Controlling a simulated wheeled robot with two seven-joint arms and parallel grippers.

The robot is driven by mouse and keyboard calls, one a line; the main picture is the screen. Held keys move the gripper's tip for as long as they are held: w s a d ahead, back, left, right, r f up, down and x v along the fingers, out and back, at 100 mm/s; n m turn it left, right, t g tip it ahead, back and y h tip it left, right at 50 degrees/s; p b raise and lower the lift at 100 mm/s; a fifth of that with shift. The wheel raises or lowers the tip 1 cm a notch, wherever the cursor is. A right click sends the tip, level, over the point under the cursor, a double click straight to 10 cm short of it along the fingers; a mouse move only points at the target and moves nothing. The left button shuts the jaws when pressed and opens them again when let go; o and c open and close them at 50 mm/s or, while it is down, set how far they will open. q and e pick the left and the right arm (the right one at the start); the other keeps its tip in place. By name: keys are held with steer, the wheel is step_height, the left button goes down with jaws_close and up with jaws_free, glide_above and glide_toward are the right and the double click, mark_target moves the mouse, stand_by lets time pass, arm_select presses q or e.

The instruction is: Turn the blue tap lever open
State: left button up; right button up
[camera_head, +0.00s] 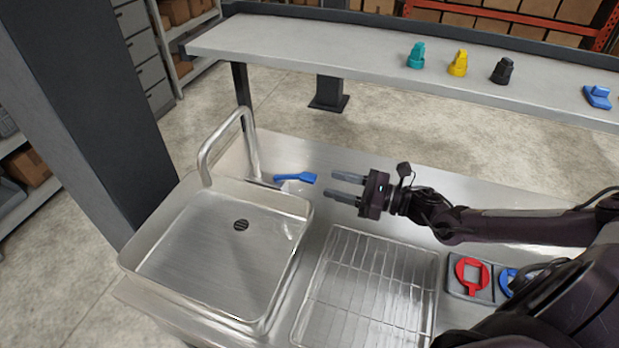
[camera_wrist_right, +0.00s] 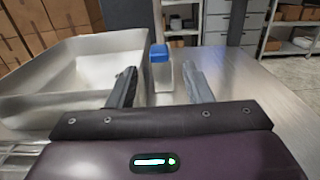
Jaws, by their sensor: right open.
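The blue tap lever (camera_head: 296,178) sits on top of a pale tap body (camera_head: 293,187) beside the sink (camera_head: 215,250), near the base of the bent metal spout (camera_head: 228,135). In the right wrist view the lever (camera_wrist_right: 159,53) shows end-on above its pale body (camera_wrist_right: 164,76), between and beyond my fingertips. My right gripper (camera_head: 340,186) is open and empty, to the right of the lever and apart from it, its fingers pointing left toward it. Its two fingers also show in the right wrist view (camera_wrist_right: 158,85). My left gripper is not in view.
A wire drying rack (camera_head: 368,285) lies right of the sink. Red (camera_head: 472,275) and blue (camera_head: 510,280) pieces sit in a dark holder farther right. Teal (camera_head: 416,56), yellow (camera_head: 458,64) and black (camera_head: 503,71) pieces stand on the raised shelf, with a blue one (camera_head: 598,97) at right.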

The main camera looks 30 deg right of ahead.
mark_target(316, 180)
steer(key=p+x, duration=0.1)
steer(key=x, duration=0.2)
steer(key=p+x, duration=0.1)
steer(key=x, duration=0.3)
steer(key=shift+r, duration=0.2)
steer(key=shift+w+a+f, duration=0.15)
steer(key=shift+w, duration=0.1)
steer(key=shift+s, duration=0.1)
steer(key=shift+c, duration=0.7)
jaws_close()
